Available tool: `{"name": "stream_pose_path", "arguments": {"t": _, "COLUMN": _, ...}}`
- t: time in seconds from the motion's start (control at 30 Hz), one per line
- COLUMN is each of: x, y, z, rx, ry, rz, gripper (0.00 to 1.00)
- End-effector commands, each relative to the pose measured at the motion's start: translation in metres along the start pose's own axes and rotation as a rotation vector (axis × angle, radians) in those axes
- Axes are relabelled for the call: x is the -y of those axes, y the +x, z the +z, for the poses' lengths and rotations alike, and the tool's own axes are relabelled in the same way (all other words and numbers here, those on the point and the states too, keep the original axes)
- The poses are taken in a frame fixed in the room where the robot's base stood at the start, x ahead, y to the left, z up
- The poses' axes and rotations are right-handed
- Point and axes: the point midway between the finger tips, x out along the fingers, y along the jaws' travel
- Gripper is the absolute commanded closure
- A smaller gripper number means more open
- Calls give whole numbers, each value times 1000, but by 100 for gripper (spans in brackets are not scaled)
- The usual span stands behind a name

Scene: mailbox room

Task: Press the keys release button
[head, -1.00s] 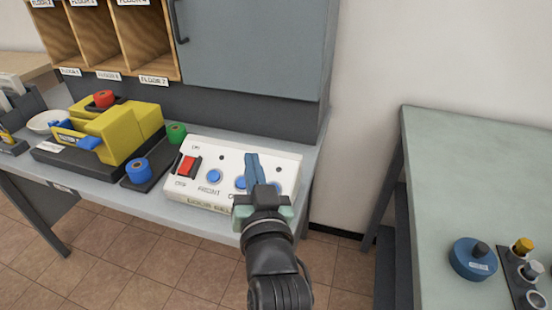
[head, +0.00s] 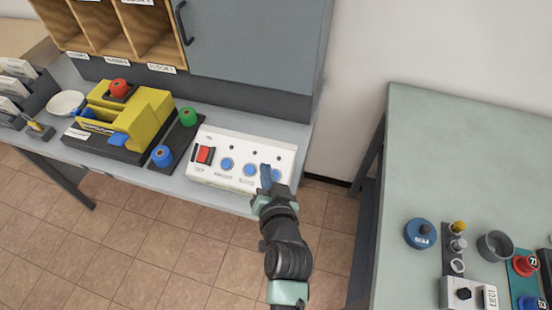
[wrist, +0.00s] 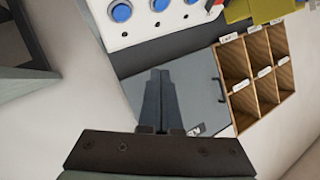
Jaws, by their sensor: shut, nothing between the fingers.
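The white control box (head: 220,180) stands on the grey desk. It has a red switch (head: 204,154) at its left end and a row of round blue buttons: a left one (head: 227,164), a middle one (head: 250,170) and a right one (head: 276,175). The labels are too blurred to tell which is for keys. My gripper (head: 266,170) is shut and empty, its fingers just left of the right button in the head view and partly overlapping it. Contact cannot be told there.
A yellow machine (head: 150,110) and a dark tray with green (head: 188,117) and blue (head: 162,156) rolls stand left of the box. A grey cabinet (head: 255,45) and wooden pigeonholes (head: 145,40) are behind. A green table (head: 450,150) stands right, across a floor gap.

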Motion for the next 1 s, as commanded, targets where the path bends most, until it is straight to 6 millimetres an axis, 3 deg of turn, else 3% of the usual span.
{"name": "stream_pose_path", "arguments": {"t": 0.63, "x": -1, "y": -4, "z": 5, "rx": 24, "ry": 19, "rz": 9, "gripper": 100}}
{"name": "stream_pose_path", "arguments": {"t": 1.0, "x": -26, "y": 28, "z": 33, "rx": 24, "ry": 19, "rz": 9, "gripper": 100}}
